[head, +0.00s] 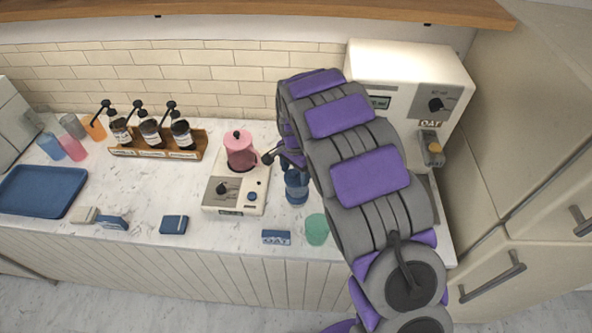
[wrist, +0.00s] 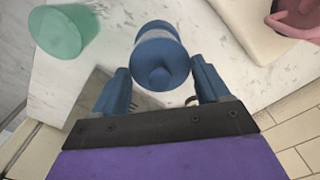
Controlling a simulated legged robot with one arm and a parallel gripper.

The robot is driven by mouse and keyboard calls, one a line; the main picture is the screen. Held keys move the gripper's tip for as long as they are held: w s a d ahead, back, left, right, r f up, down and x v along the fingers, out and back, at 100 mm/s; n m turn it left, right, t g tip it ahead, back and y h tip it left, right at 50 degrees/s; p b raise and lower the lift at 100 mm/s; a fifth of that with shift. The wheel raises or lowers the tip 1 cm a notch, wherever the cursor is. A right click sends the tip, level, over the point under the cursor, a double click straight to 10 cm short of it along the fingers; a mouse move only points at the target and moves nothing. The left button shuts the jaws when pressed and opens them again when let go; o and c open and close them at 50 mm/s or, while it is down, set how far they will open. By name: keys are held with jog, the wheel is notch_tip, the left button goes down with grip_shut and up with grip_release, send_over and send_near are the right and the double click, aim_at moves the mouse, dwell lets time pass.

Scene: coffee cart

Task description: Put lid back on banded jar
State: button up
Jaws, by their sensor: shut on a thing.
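My gripper is shut on the lid. A blue jar with a pale band (wrist: 156,30) shows just past the lid, roughly in line with it. I cannot tell whether the lid touches the jar's rim. In the head view the jar (head: 296,195) stands on the counter right of the pink jug, partly hidden by my arm and gripper.
A green cup (head: 316,230) stands close in front of the jar. A pink jug (head: 240,150) sits on a white appliance (head: 236,195) to the left. A large white machine (head: 405,75) stands behind my arm. A small blue-and-white box (head: 276,238) lies near the counter's front edge.

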jog(key=shift+d, duration=0.15)
jog(key=o, duration=1)
jog(key=shift+r, duration=0.15)
jog(key=shift+r+p, duration=1.1)
jog(key=shift+r, duration=2.3)
grip_shut()
